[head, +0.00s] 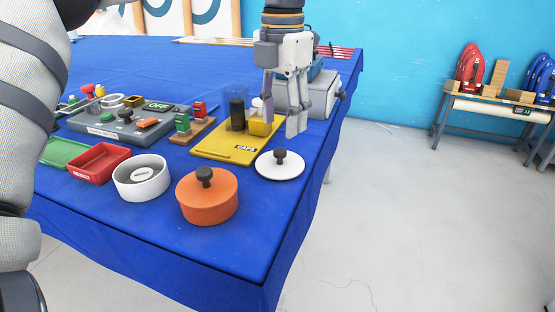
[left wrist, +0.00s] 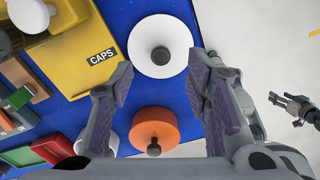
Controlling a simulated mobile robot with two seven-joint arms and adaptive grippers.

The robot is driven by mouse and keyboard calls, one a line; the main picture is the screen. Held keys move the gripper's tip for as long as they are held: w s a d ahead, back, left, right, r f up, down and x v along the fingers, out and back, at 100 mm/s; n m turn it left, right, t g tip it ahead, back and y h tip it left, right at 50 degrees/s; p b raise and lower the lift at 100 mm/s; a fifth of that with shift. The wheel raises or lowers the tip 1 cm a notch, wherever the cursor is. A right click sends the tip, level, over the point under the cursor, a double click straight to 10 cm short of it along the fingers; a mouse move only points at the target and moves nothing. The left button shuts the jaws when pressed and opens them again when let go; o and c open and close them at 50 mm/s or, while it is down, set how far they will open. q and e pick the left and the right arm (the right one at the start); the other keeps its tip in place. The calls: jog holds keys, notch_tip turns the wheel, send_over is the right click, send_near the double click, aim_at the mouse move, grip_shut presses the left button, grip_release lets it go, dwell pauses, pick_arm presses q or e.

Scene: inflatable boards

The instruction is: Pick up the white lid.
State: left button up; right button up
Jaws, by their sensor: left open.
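The white lid (head: 292,168) is a round disc with a dark knob, lying flat on the blue table near its right edge. It also shows in the left wrist view (left wrist: 178,32), beyond and between my fingertips. My left gripper (head: 281,122) points down above the table, just behind and above the lid in the head view. Its fingers are spread and empty, and they also show in the left wrist view (left wrist: 160,68). A dark gripper, seemingly my right one (left wrist: 291,107), shows small at the right of the left wrist view; its jaws are too small to judge.
An orange lidded pot (head: 207,202) and a white open pot (head: 128,184) stand in front and left of the lid. A yellow CAPS tray (head: 222,153) with containers lies behind-left. Grey boxes (head: 325,92) stand behind the gripper. The table's right edge is close to the lid.

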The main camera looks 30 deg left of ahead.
aim_at(280, 150)
pick_arm(q)
jog(key=f, duration=0.7)
jog(key=shift+s+f, duration=0.2)
jog(key=shift+s, duration=0.1)
grip_shut()
